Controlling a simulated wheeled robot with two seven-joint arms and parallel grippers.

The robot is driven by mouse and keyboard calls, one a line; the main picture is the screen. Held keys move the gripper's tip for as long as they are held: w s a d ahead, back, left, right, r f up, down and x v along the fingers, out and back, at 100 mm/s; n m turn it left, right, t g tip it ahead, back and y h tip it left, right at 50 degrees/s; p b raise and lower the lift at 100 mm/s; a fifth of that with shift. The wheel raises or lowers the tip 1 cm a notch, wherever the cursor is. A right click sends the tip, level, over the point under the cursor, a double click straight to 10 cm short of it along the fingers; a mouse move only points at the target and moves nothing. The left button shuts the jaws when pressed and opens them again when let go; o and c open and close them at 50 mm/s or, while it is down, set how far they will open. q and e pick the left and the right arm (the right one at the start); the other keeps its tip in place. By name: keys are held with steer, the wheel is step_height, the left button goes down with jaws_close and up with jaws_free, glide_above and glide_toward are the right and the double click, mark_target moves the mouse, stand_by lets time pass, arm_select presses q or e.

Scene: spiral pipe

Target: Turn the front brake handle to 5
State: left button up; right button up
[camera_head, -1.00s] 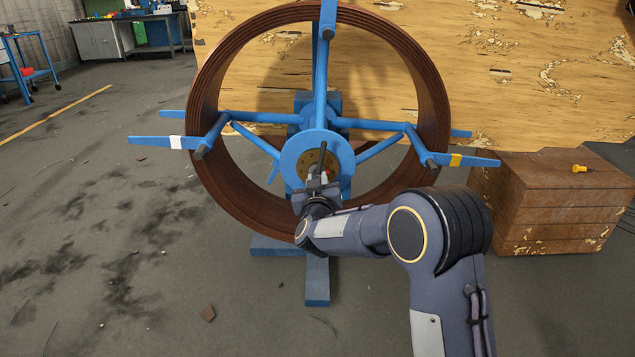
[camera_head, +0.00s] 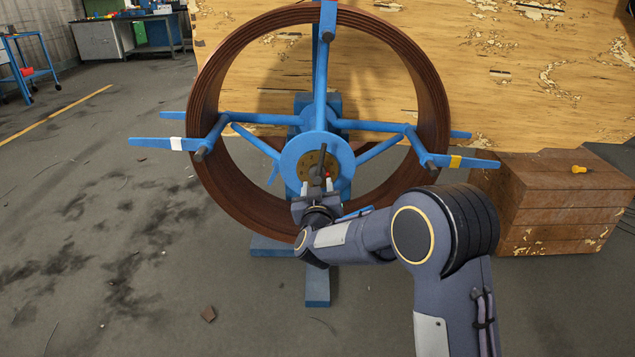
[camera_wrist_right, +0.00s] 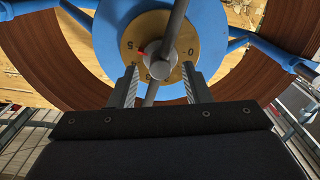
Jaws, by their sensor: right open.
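The front brake handle (camera_head: 323,155) is a dark metal bar on a brass dial (camera_head: 311,170) at the middle of the blue hub. In the right wrist view the handle (camera_wrist_right: 172,32) runs slightly tilted across the dial (camera_wrist_right: 185,68). A "5" shows on the dial's left, a "0" on its right, and a red mark left of the bar. My right gripper (camera_head: 318,190) is in front of the lower dial. In the wrist view its fingers (camera_wrist_right: 160,85) are open, with the bar's lower end between them, apart from both. My left gripper is not in view.
The dial sits on a blue spoked reel (camera_head: 320,80) carrying a brown coiled pipe (camera_head: 434,95). Blue arms stick out at both sides. A wooden crate (camera_head: 560,205) stands at right, and a large wooden panel (camera_head: 540,90) is behind.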

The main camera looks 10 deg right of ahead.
steer(key=p+v, duration=0.1)
steer(key=v, duration=0.4)
steer(key=shift+s, duration=0.25)
steer(key=s+d+r+g+y, duration=0.2)
steer(key=s+g+y, duration=0.15)
steer(key=s, duration=0.45)
steer(key=s+d+r+g+y, duration=0.2)
steer(key=s+y, duration=0.2)
steer(key=s, duration=0.3)
steer(key=s+d+f+m+g, duration=0.1)
steer(key=s+f+g, duration=0.2)
steer(key=s, duration=0.9)
steer(key=s+f+g, duration=0.3)
steer(key=s+f, duration=0.1)
steer(key=s, duration=0.8)
step_height(320, 180, up, 35)
steer(key=p, duration=3.5)
steer(key=shift+s+r+y, duration=0.2)
steer(key=shift+s+y, duration=0.1)
steer(key=shift+y, duration=0.05)
